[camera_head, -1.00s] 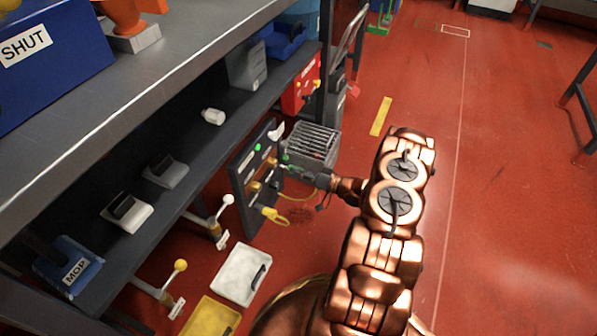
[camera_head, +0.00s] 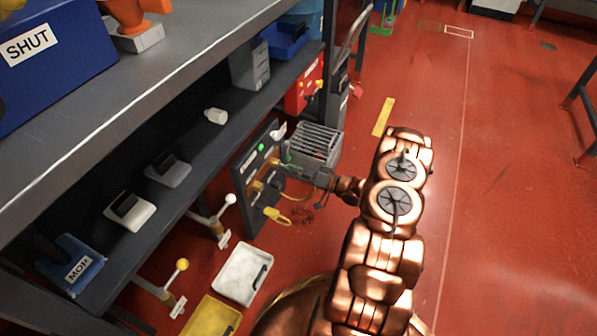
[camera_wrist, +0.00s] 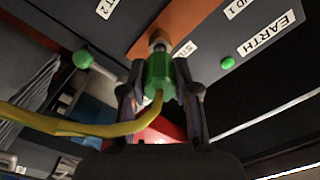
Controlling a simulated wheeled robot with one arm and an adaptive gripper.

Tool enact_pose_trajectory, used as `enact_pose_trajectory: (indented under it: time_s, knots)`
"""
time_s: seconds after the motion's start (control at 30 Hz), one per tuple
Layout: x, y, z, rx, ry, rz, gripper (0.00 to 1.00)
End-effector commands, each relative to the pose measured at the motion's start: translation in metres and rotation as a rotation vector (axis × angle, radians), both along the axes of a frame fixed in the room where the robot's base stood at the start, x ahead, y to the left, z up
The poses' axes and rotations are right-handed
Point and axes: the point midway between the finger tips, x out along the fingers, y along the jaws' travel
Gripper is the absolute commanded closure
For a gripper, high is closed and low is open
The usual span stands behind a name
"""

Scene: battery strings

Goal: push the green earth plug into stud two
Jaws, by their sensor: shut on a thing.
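In the wrist view my gripper (camera_wrist: 160,88) is shut on the green earth plug (camera_wrist: 159,70), with one finger on each side. The plug's nose meets a brass stud (camera_wrist: 157,40) on a dark panel; how deep it sits I cannot tell. A label beside this stud is partly hidden and reads "STU". A yellow cable (camera_wrist: 65,126) runs left from the plug. In the head view the panel (camera_head: 246,196) stands upright below the shelf. My gripper (camera_head: 304,174) reaches it from the right, and the plug is small there.
An EARTH label (camera_wrist: 266,34) and a green lamp (camera_wrist: 227,63) are on the panel. A yellow plug (camera_head: 277,214) sits low on it. A grey ribbed box (camera_head: 318,143) stands close behind my gripper.

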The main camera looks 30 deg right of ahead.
Motion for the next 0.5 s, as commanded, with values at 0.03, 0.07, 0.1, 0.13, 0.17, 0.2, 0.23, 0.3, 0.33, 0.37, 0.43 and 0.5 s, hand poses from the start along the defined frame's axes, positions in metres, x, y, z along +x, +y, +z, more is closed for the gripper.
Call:
enact_pose_trajectory:
  time_s: [0.03,0.07,0.1,0.13,0.17,0.2,0.23,0.3,0.33,0.37,0.43,0.5]
  knots:
    - [0.0010,0.0009,0.0002,0.000,-0.001,0.001,1.00]
    - [0.0014,0.0011,0.0002,0.000,-0.001,0.001,1.00]
    - [0.0020,0.0016,0.0002,0.000,0.000,0.001,1.00]
    - [0.0026,0.0019,0.0001,0.000,0.000,0.001,1.00]
    - [0.0031,0.0023,0.0002,0.000,0.000,0.001,1.00]
    - [0.0037,0.0026,0.0002,0.000,0.000,0.001,1.00]
    - [0.0042,0.0029,0.0002,0.000,0.000,0.001,1.00]
    - [0.0054,0.0035,0.0002,0.000,-0.001,0.001,1.00]
    - [0.0059,0.0038,0.0002,0.000,-0.001,0.001,1.00]
    - [0.0064,0.0041,0.0002,0.000,-0.001,0.001,1.00]
    - [0.0077,0.0047,0.0003,0.000,0.000,0.000,1.00]
    - [0.0089,0.0054,0.0003,0.000,-0.001,-0.001,1.00]
